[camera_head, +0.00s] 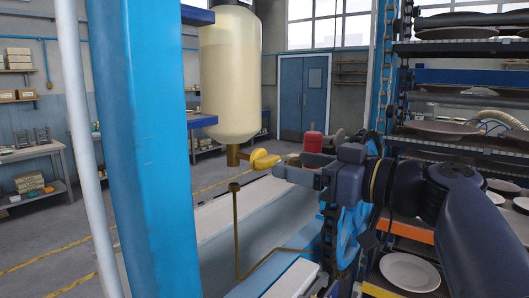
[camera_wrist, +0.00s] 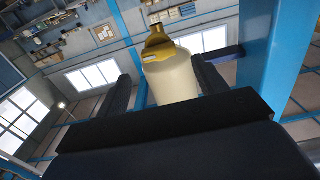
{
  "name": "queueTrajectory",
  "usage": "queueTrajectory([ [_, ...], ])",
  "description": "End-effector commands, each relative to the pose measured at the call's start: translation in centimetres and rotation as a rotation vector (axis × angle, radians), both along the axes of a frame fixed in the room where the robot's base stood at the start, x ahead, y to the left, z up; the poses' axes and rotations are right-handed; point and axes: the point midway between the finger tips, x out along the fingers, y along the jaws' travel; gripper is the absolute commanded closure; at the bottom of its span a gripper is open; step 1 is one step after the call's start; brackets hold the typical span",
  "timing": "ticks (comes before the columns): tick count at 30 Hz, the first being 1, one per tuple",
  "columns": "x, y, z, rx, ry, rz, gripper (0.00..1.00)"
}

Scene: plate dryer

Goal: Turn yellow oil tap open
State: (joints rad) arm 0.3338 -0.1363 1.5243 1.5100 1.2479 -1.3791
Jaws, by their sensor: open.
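The yellow oil tap (camera_head: 263,159) sticks out to the right from the brass outlet under a cream oil tank (camera_head: 230,75). My gripper (camera_head: 290,166) is just right of the tap's handle in the head view, at about its height. In the wrist view, the tap (camera_wrist: 157,44) shows beyond and between the two dark fingers of my gripper (camera_wrist: 164,72), with the tank (camera_wrist: 172,80) behind it. The fingers are apart with nothing held. Whether a finger touches the handle cannot be told.
A blue post (camera_head: 150,150) stands left of the tank. A thin brass pipe with a small cup (camera_head: 234,187) rises below the outlet. On the right, a rack holds several plates (camera_head: 410,271), with a chain (camera_head: 387,70) along its edge.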

Motion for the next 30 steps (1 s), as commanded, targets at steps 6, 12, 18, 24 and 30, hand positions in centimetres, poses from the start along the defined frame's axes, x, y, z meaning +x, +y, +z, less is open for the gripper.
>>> queueTrajectory([
  [6,1.9,2.6,0.2,0.001,0.003,0.005,0.33],
  [12,3.4,4.4,0.2,0.0,0.002,0.003,0.33],
  [18,4.1,5.3,0.0,0.0,0.002,0.001,0.33],
  [24,4.2,5.4,-0.1,0.0,0.001,-0.001,0.33],
  [30,4.2,5.4,0.0,0.0,0.001,-0.001,0.4],
])
